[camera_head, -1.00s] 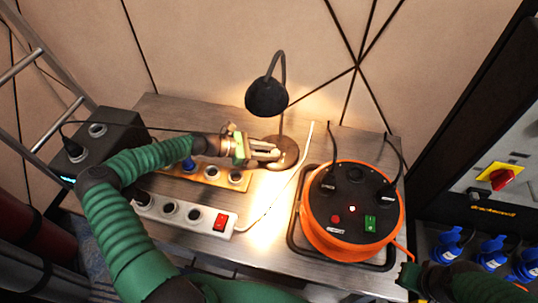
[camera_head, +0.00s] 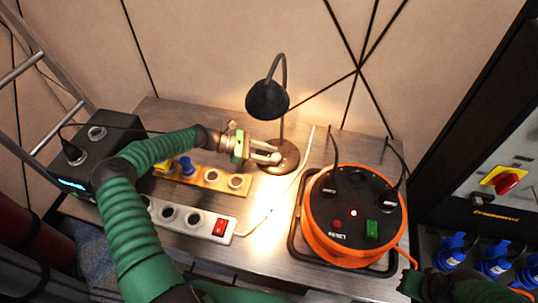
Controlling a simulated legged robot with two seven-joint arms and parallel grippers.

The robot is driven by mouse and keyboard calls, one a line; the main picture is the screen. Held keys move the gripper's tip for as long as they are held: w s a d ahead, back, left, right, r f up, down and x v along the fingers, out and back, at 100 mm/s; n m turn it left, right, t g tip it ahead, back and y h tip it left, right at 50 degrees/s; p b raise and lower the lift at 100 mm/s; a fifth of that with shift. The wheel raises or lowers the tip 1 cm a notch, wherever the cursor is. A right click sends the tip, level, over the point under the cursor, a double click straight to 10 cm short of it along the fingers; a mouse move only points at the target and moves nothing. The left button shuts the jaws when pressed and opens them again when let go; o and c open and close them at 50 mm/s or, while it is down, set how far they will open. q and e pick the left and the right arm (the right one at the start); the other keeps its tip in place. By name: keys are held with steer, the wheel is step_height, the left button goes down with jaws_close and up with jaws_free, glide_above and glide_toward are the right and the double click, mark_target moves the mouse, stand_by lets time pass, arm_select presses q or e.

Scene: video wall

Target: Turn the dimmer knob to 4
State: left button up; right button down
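No dimmer knob or numbers can be made out. A black desk lamp (camera_head: 268,98) is lit, its round base (camera_head: 287,151) standing near the back of the metal table. My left gripper (camera_head: 271,152) reaches in from the left, with its pale fingertips at the base's left edge. A narrow gap shows between the fingers, but whether they grip anything is unclear. A black box (camera_head: 103,148) with a lit blue display (camera_head: 72,184) and round sockets stands at the table's left end. My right arm (camera_head: 465,287) shows at the lower right; its fingers cannot be made out.
A wooden strip (camera_head: 211,176) with sockets and a blue plug (camera_head: 186,165) lies left of the lamp. A white power strip (camera_head: 205,229) lies in front. An orange cable reel (camera_head: 318,240) fills the right side. A cabinet with a red switch (camera_head: 508,183) stands far right.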

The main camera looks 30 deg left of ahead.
arm_select(q)
steer(key=shift+o, duration=0.9)
steer(key=v, duration=1.7)
steer(key=shift+f, duration=0.15)
